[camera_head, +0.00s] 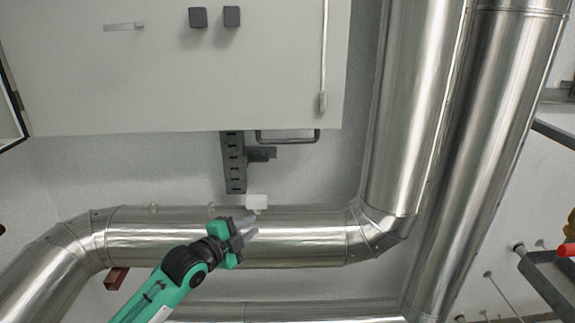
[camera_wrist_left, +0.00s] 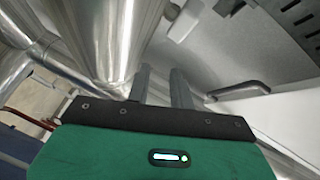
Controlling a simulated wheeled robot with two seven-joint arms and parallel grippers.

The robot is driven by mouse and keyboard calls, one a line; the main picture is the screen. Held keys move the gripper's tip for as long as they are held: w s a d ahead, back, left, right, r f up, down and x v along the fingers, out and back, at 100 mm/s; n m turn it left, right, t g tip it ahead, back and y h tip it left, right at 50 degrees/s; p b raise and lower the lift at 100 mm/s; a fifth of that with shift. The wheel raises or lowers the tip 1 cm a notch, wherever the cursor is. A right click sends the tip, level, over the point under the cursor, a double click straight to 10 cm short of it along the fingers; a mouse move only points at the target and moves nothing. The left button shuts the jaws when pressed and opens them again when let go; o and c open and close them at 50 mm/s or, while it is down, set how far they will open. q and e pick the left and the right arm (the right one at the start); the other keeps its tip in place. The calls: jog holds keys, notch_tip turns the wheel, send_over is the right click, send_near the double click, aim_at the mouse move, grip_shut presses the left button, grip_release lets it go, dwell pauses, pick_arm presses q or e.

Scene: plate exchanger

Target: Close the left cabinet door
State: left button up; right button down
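The light grey cabinet (camera_head: 180,80) fills the upper left of the head view, with two dark knobs and a vertical rod on its front. At the far left edge, a pale panel with a dark edge (camera_head: 12,118) stands at an angle beside the cabinet; it looks like an open door, mostly cut off by the frame. My left gripper (camera_head: 250,231) is below the cabinet, in front of the horizontal metal pipe, apart from the panel. Its two fingers show in the left wrist view (camera_wrist_left: 160,86) with an empty gap between them. My right gripper is not in view.
Shiny pipes (camera_head: 420,110) run down the right and across the bottom (camera_head: 300,238). A slotted bracket (camera_head: 234,165) and a dark handle (camera_head: 287,138) sit under the cabinet; the handle also shows in the left wrist view (camera_wrist_left: 238,91). The wall beneath the cabinet's left part is clear.

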aim_at(285, 143)
pick_arm(q)
notch_tip(285, 143, up, 16)
jog(key=w+m+h, duration=0.2)
jog(key=m+h, duration=0.2)
jog(key=m, duration=0.3)
jog(key=shift+t, duration=0.4)
jog(key=p+x, duration=0.3)
jog(key=x, duration=1.1)
jog(key=shift+w+d+r+p, duration=0.1)
jog(key=shift+d+p, duration=0.2)
jog(key=shift+c, duration=0.2)
grip_shut()
